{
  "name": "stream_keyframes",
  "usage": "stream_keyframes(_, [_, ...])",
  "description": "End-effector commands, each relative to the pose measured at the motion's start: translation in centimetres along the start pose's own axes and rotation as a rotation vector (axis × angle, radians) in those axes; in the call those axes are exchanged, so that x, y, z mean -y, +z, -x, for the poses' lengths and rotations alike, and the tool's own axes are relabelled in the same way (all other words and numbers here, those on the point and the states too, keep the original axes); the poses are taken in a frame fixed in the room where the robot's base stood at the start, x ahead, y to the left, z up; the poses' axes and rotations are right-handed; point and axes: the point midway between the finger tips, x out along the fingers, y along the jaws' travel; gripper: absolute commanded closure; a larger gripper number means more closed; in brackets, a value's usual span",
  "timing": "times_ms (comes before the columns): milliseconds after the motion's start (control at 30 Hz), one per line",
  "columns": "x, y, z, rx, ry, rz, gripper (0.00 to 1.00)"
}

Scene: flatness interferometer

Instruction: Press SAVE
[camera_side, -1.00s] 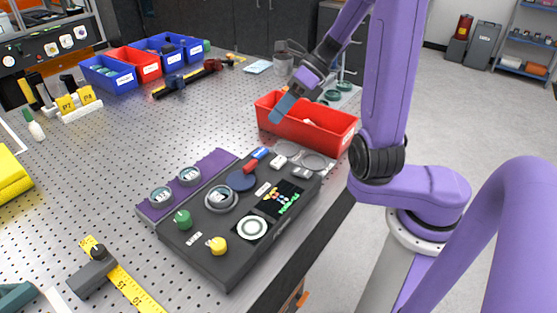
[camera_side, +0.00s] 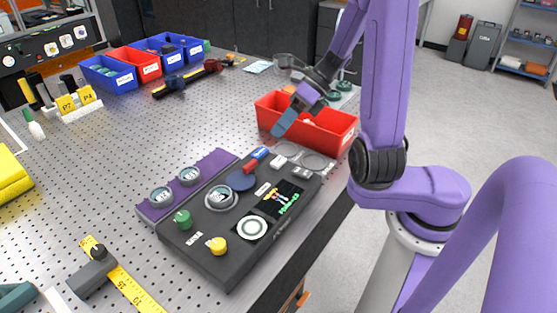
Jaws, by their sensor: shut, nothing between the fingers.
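The dark interferometer box (camera_side: 205,257) lies on the perforated table near its right edge. On its top are a green knob or button (camera_side: 183,219), a yellow one (camera_side: 216,245), a white round disc (camera_side: 252,228), a small lit display (camera_side: 280,199) and a ringed part (camera_side: 219,198). A blue-and-red piece (camera_side: 255,160) is at its back edge. Small labels are too fine to read, so I cannot tell which control is SAVE. My gripper (camera_side: 279,131) is shut and empty, tilted down-left, in the air in front of the red bin, above and behind the box.
The red bin (camera_side: 335,142) stands close behind my gripper. Grey rings (camera_side: 314,162) lie between bin and box. A purple mat (camera_side: 212,165) with round parts lies left of the box. A yellow ruler (camera_side: 134,290) is at the front. The table's middle is clear.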

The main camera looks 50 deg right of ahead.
Motion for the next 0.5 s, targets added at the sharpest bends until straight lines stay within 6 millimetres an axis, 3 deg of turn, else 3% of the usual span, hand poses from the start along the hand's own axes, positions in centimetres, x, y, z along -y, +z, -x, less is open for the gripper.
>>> stream_keyframes(500, [2.5,-2.5,-3.5,0.0,0.001,-0.001,1.0])
